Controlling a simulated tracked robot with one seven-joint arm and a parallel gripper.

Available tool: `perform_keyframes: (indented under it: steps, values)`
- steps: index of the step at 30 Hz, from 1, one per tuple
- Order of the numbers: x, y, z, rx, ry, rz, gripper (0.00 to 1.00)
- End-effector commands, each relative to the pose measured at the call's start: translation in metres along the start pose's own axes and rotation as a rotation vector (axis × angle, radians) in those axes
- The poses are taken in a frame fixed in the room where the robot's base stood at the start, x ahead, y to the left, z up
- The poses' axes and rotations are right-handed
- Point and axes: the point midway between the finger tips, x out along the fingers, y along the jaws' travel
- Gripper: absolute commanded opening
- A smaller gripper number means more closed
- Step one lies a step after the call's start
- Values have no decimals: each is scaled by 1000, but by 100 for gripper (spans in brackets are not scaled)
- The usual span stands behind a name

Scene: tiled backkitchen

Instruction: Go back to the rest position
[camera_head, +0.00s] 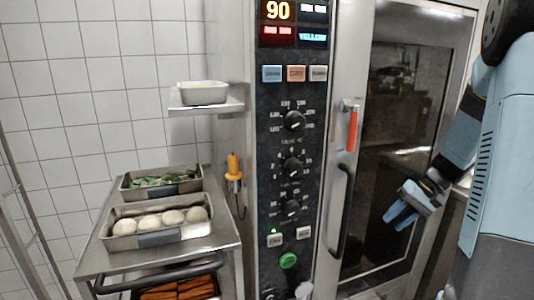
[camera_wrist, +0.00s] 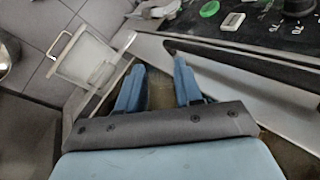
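My gripper (camera_head: 398,216) hangs at the right in the head view, in front of the oven's glass door (camera_head: 395,150) and to the right of its black handle (camera_head: 342,212). In the wrist view my gripper (camera_wrist: 160,70) has its two blue fingers well apart, with nothing held between them. The black handle (camera_wrist: 245,66) runs past the fingertips to the right in that view. The gripper appears clear of the handle. The oven door looks shut in the head view.
The oven's control panel (camera_head: 290,150) has knobs, lit displays and a red-orange lever (camera_head: 352,130) beside it. At left, a steel trolley (camera_head: 225,250) carries a tray of dough balls (camera_head: 150,240) and a tray of greens (camera_head: 128,192). A small container (camera_head: 203,94) sits on a wall shelf (camera_head: 220,107).

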Motion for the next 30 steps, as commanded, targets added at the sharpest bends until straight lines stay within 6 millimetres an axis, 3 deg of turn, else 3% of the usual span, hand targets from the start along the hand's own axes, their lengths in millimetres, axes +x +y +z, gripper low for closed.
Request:
perform_keyframes:
  steps: [6,15,30]
  values:
    - [-18,-49,31,-57,18,117,35]
    - [-36,-100,79,-125,77,265,35]
    - [-62,-154,164,-240,264,457,35]
